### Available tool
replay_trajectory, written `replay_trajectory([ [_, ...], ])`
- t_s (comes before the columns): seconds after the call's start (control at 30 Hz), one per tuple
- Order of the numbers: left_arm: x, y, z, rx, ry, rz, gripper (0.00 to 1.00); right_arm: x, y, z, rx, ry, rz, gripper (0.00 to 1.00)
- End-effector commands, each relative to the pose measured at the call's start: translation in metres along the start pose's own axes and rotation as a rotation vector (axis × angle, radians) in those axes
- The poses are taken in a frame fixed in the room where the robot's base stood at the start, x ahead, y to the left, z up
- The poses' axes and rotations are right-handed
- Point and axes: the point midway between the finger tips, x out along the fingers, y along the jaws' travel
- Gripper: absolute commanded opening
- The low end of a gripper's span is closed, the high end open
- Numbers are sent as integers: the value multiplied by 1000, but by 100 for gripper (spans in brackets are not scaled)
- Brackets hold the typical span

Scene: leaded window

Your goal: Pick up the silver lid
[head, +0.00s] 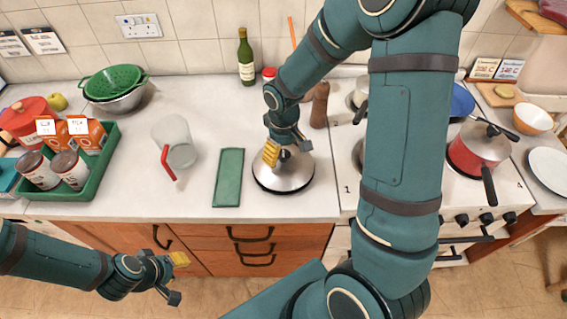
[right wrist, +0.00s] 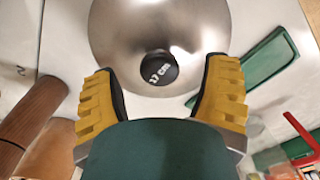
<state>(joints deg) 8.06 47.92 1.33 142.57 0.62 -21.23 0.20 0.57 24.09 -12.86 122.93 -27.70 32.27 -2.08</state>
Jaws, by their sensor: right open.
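The silver lid (head: 283,178), a shiny dome with a dark rim, lies on the counter in the head view. Its round black knob, with a white size mark, shows in the right wrist view on the lid (right wrist: 125,35). My right gripper (head: 283,150) is above the lid, and partly hides its top. In the right wrist view its yellow-padded fingers (right wrist: 160,75) are spread, one to each side below the knob, with nothing held. My left gripper (head: 176,277) is low in front of the counter, its fingers apart and empty.
A clear jug with a red handle (head: 181,154) and a green tray (head: 98,168) of cans and cartons stand farther left. The stove with a red pan (head: 475,158) is on the right. A bottle (head: 246,62) stands behind.

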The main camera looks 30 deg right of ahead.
Motion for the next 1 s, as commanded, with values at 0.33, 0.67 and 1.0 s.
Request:
replay_trajectory([
  [0.33, 2, -1, 0, 0, 0, -1, 34, 21, 0, 0, 1, 0, 0, 75],
  [0.67, 2, -1, 0, 0, 0, 0, 34, 21, 0, 0, 1, 0, 0, 0],
  [1.0, 2, 0, 0, 0, 0, 0, 34, 16, 0, -1, 1, 3, 1, 0],
])
